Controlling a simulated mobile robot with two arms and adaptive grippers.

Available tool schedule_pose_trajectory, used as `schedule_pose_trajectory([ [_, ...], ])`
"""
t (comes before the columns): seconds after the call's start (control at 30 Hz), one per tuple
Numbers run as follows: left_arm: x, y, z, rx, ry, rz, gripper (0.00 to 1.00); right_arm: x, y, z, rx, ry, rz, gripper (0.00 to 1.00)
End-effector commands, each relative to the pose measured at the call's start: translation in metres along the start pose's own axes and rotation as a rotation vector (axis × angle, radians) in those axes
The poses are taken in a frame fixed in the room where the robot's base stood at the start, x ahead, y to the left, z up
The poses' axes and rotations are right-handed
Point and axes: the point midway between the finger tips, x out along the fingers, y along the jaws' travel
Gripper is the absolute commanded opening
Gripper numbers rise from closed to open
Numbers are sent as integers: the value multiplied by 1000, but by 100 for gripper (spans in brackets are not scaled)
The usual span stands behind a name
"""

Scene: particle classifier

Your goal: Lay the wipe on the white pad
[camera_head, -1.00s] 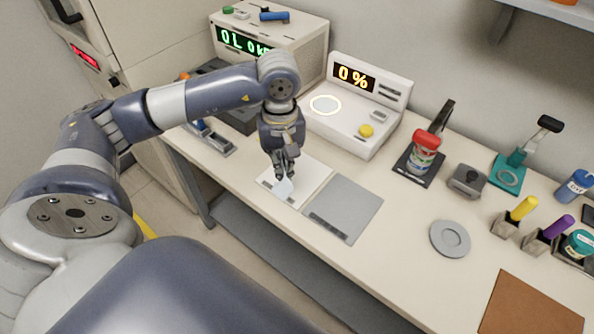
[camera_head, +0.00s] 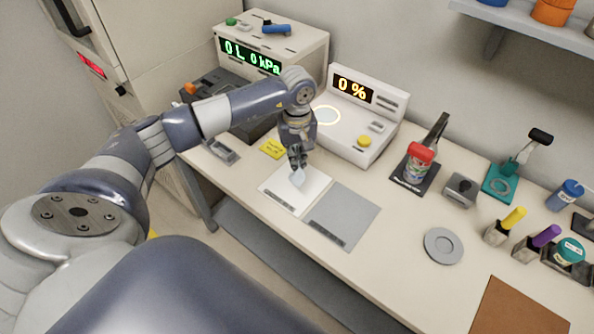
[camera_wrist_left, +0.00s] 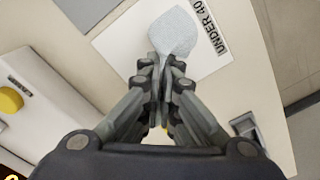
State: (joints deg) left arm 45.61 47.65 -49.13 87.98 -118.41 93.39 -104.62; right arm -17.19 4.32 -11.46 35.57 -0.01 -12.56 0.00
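The wipe (camera_head: 299,177) is a small pale blue-white sheet held at the fingertips of my left gripper (camera_head: 298,167). It also shows in the left wrist view (camera_wrist_left: 174,32), sticking out beyond the fingers, which are closed together on it. The white pad (camera_head: 312,193) lies on the bench under the gripper. In the left wrist view the pad (camera_wrist_left: 125,42) carries a label reading "UNDER 40". The wipe is over the pad; whether it touches the pad I cannot tell. My right gripper is not in view.
A grey pad (camera_head: 345,213) lies right beside the white one. A white device reading "0 %" (camera_head: 357,115) stands behind. A yellow note (camera_head: 273,149) lies to the left. A grey disc (camera_head: 443,246) and a red-capped jar (camera_head: 418,165) are to the right.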

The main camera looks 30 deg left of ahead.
Motion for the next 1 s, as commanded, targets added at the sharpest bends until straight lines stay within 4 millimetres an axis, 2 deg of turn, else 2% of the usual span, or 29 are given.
schedule_pose_trajectory([
  [0.23,1,0,0,0,0,0,0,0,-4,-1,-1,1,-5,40],
  [0.4,1,0,0,-1,0,0,41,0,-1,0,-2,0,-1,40],
  [0.47,1,0,0,-1,0,0,52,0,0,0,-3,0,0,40],
  [0.83,-2,0,0,-1,0,1,52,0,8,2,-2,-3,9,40],
  [1.0,-26,0,-1,-1,4,3,52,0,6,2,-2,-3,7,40],
])
